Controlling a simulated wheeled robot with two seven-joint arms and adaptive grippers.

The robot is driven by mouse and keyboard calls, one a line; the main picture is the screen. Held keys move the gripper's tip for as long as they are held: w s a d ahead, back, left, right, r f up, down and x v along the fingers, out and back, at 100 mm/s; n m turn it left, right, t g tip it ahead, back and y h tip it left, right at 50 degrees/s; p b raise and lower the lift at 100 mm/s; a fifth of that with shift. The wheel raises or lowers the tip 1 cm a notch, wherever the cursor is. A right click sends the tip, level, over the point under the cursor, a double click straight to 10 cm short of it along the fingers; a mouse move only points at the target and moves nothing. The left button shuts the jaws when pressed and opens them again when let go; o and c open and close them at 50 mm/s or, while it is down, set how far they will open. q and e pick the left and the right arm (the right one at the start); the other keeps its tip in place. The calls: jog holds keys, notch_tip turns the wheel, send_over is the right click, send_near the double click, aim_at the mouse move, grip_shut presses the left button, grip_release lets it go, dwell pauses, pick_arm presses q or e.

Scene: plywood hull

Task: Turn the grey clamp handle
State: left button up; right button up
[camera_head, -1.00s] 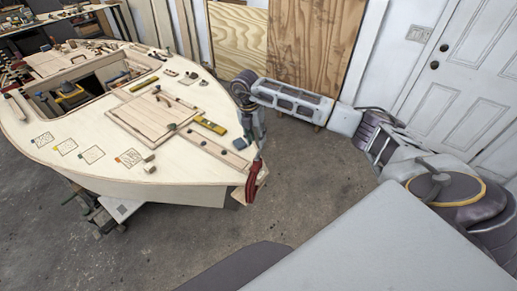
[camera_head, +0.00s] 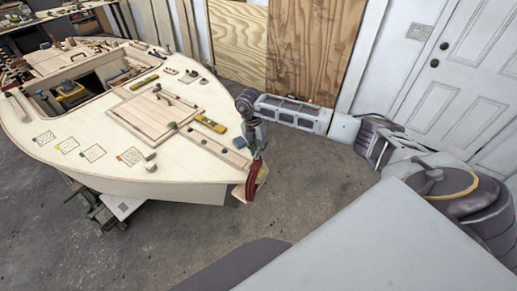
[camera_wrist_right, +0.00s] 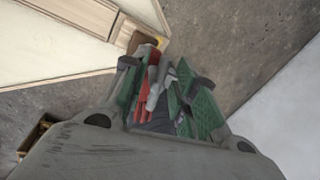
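A red clamp (camera_head: 252,184) sits at the bow tip of the plywood hull (camera_head: 150,190). My right gripper (camera_head: 257,155) is at this clamp, above it in the head view. In the right wrist view, the green-padded fingers of my right gripper (camera_wrist_right: 163,95) stand on both sides of the clamp's red part (camera_wrist_right: 143,88) and a grey piece beside it. The grey piece looks like the clamp handle (camera_wrist_right: 158,90). Whether the pads press on it is not clear. The handle is hidden in the head view. My left gripper is not in view.
On the deck lie a yellow level (camera_head: 210,123), a wooden hatch panel (camera_head: 155,117) and small wood blocks (camera_head: 150,163). The hull rests on a stand (camera_head: 112,208). Bare concrete floor lies around the bow. Plywood sheets (camera_head: 305,50) lean on the wall behind my right arm.

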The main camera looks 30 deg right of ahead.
grip_shut()
jog(key=shift+n, duration=0.3)
